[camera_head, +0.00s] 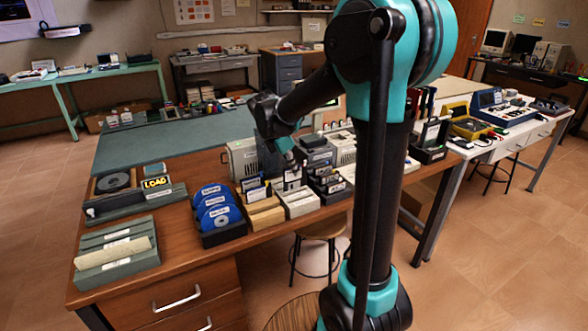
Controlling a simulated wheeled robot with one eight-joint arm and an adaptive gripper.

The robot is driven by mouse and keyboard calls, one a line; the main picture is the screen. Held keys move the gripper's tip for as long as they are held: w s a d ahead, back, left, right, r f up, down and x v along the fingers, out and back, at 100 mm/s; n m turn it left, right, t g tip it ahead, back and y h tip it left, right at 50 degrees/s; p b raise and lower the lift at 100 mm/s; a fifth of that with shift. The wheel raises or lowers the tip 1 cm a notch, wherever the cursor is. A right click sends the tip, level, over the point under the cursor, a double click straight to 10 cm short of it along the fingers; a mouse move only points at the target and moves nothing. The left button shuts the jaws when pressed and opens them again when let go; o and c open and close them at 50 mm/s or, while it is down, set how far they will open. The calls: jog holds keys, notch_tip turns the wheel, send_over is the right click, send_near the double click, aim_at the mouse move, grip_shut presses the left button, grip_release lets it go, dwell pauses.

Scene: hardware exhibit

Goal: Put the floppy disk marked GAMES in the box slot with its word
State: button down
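Several small boxes with upright disks or cards stand along the front of the wooden desk: a tan box (264,216), a cream box (299,203) and a dark box (333,192). Their words are too small to read, so I cannot tell which disk or slot is marked GAMES. My gripper (289,158) points down just above and behind the cream box. It is small and dark here, and whether its fingers are open, or hold something, cannot be made out. My arm hides part of the desk to the right.
Blue labelled discs (215,208) stand in a dark holder to the left. A LOAD sign (157,183), a grey rack with a rolled paper (113,253) and beige machines (242,157) share the desk. The green mat (170,140) is mostly bare. A stool (322,229) stands in front.

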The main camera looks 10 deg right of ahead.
aim_at(298, 187)
jog(key=shift+f, duration=0.55)
dwell(1.3)
jog(key=shift+f, duration=1.95)
jog(key=c, duration=1.6)
grip_release()
jog(key=shift+c, duration=0.2)
jog(key=shift+r, duration=0.1)
jog(key=shift+r, duration=3.9)
